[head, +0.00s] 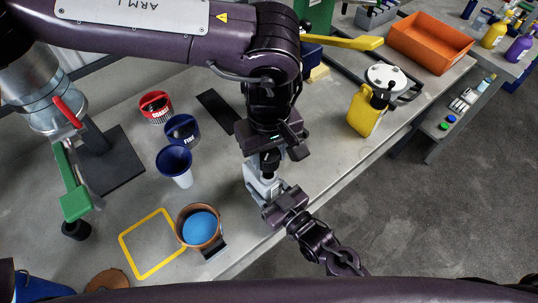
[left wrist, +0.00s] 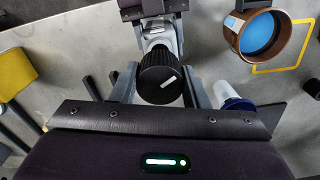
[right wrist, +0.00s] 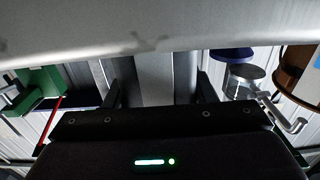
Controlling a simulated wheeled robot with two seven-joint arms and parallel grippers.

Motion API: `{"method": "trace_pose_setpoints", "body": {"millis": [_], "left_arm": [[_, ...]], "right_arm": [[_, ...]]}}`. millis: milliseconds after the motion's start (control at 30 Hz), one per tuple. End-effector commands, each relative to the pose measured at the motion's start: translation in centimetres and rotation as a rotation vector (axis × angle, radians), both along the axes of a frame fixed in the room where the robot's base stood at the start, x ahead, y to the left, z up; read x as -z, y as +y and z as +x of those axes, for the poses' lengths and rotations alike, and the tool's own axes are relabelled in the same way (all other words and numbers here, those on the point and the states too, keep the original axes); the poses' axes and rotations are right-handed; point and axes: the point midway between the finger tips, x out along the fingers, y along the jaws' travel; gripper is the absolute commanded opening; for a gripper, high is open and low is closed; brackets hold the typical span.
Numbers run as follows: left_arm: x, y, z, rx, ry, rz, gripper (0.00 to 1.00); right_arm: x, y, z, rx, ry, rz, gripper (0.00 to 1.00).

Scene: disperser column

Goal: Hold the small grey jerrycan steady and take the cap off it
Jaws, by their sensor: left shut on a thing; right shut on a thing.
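The small grey jerrycan (head: 254,178) stands near the bench's front edge; it also shows in the left wrist view (left wrist: 157,32). Its black ribbed cap (left wrist: 160,80) has a white mark and lines up with the neck. I cannot tell whether it is loose. My left gripper (head: 268,163) comes from above and is shut on the cap, one finger on each side. My right gripper (head: 268,196) comes from the front and is shut on the jerrycan body. In the right wrist view a grey surface (right wrist: 168,78) fills the space between the fingers.
A copper pot with blue contents (head: 200,226), a yellow frame (head: 138,262), a blue funnel (head: 174,162) and red and navy tubs (head: 156,107) are on the left. A yellow jerrycan (head: 364,115) and an orange bin (head: 430,42) are on the right. The bench edge is close.

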Motion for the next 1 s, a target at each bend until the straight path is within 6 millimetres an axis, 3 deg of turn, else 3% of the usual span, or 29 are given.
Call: {"method": "trace_pose_setpoints", "body": {"millis": [33,67,233,600,1000], "left_arm": [[0.0,0.0,0.0,0.000,0.000,0.000,0.14],[0.0,0.0,0.0,0.000,0.000,0.000,0.14],[0.0,0.0,0.0,0.000,0.000,0.000,0.14],[0.2,0.0,0.0,0.000,0.000,0.000,0.14],[1.5,0.0,0.0,0.000,0.000,0.000,0.14]], "right_arm": [[0.0,0.0,0.0,0.000,-0.001,0.001,0.09],[0.0,0.0,0.0,0.000,-0.001,0.001,0.54],[0.0,0.0,0.0,0.000,-0.001,0.001,0.76],[0.1,-0.4,-0.6,0.000,0.001,-0.001,0.76],[0.3,-5.0,-7.0,-0.001,0.003,-0.002,0.76]]}}
